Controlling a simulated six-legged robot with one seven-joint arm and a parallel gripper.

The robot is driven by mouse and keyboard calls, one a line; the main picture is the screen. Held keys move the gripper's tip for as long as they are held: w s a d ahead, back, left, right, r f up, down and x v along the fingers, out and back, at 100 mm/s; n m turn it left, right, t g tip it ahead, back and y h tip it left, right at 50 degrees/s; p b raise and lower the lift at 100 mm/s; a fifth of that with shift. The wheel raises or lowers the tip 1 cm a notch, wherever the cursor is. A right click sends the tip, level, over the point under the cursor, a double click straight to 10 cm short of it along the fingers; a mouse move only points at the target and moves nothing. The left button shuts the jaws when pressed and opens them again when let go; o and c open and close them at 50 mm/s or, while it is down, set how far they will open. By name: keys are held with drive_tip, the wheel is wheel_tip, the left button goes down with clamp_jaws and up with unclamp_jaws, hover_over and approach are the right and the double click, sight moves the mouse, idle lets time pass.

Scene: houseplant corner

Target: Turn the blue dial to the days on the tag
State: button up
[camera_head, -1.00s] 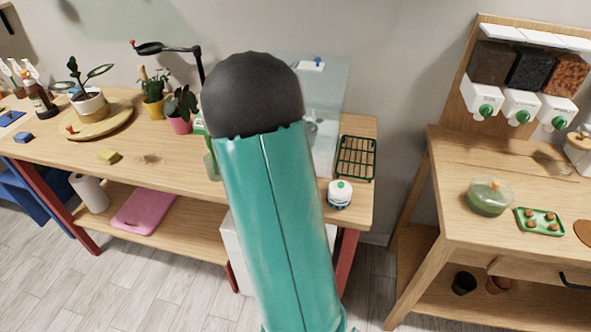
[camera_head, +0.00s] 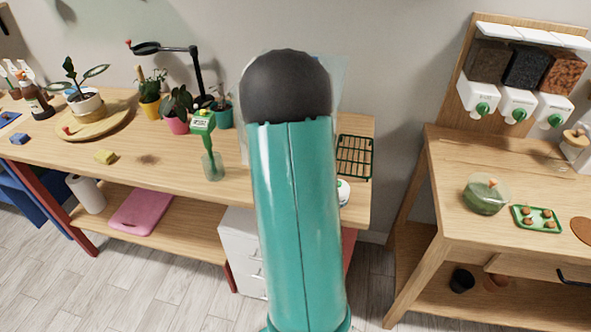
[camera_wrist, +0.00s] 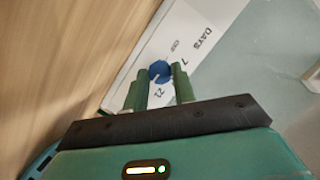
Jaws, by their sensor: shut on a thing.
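The blue dial (camera_wrist: 160,70) sits on a white plate (camera_wrist: 195,40) printed with "DAYS" and the numbers 7 and 21. My gripper (camera_wrist: 161,76) is shut on the dial, with a green finger on each side of it. The dial's pointer cannot be made out. In the head view my arm hides the dial and my gripper. A green stake with a small pale label (camera_head: 202,121) stands in a clear glass (camera_head: 212,166) on the wooden bench; its writing is too small to read, and I cannot tell if it is the tag.
A green wire rack (camera_head: 356,156) lies on the bench right of my arm. A white-and-green round item (camera_head: 343,191) is partly hidden by my arm. Potted plants (camera_head: 176,108) and a black lamp (camera_head: 172,48) stand to the left. A second table (camera_head: 450,150) stands at the right.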

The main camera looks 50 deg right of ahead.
drive_tip(key=shift+m, duration=0.5)
drive_tip(key=o, duration=1)
